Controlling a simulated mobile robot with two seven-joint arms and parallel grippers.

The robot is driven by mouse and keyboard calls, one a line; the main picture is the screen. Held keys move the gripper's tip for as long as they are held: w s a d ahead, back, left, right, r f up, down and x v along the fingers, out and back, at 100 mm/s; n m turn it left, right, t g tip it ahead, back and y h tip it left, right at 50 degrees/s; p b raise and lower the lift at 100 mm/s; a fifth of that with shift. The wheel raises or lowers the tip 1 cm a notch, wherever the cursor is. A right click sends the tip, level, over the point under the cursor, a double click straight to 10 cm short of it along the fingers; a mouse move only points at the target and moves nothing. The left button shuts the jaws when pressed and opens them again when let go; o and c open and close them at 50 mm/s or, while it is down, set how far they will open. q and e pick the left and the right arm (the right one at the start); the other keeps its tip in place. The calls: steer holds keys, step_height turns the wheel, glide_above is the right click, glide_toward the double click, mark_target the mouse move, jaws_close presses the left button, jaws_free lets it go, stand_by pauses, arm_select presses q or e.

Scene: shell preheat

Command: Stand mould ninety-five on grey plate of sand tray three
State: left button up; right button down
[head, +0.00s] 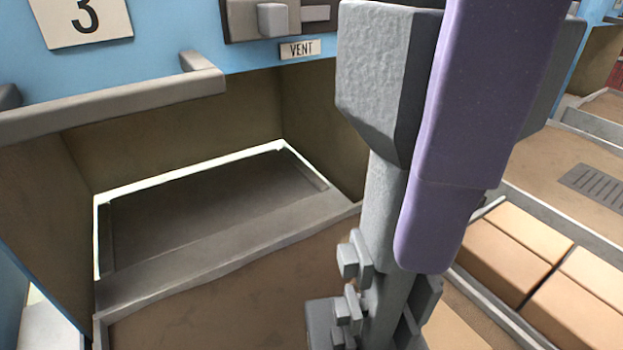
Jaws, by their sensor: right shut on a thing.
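The mould (385,200) is a grey shell cluster with a wide cup at the top, a straight stem and small blocky branches low down. It hangs upright over the right of the tray. The purple finger of my right gripper (430,215) lies across its front, and the gripper is shut on it. No number shows on the mould. Sand tray three (230,243) has a grey rim and brown sand, below the blue front marked 3 (85,15). I see no grey plate in its visible sand; the mould covers part of the view. My left gripper is not in view.
A grey handle bar (115,107) juts out above the dark recess behind the tray rim. A VENT label (300,49) is on the blue front. At right are tan bricks (515,240) and another sand tray with a slotted grey plate (597,186).

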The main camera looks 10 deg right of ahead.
mark_target(384, 306)
step_height(384, 306, down, 12)
steer(key=shift+b, duration=0.5)
steer(key=shift+f, duration=2.25)
steer(key=shift+f+b, duration=0.2)
steer(key=shift+b, duration=0.2)
jaws_free()
steer(key=shift+r, duration=0.15)
steer(key=shift+r+p, duration=0.25)
steer(key=shift+p, duration=0.05)
step_height(384, 306, up, 11)
steer(key=shift+f+p, duration=0.1)
steer(key=shift+p, duration=0.2)
steer(key=shift+r, duration=0.45)
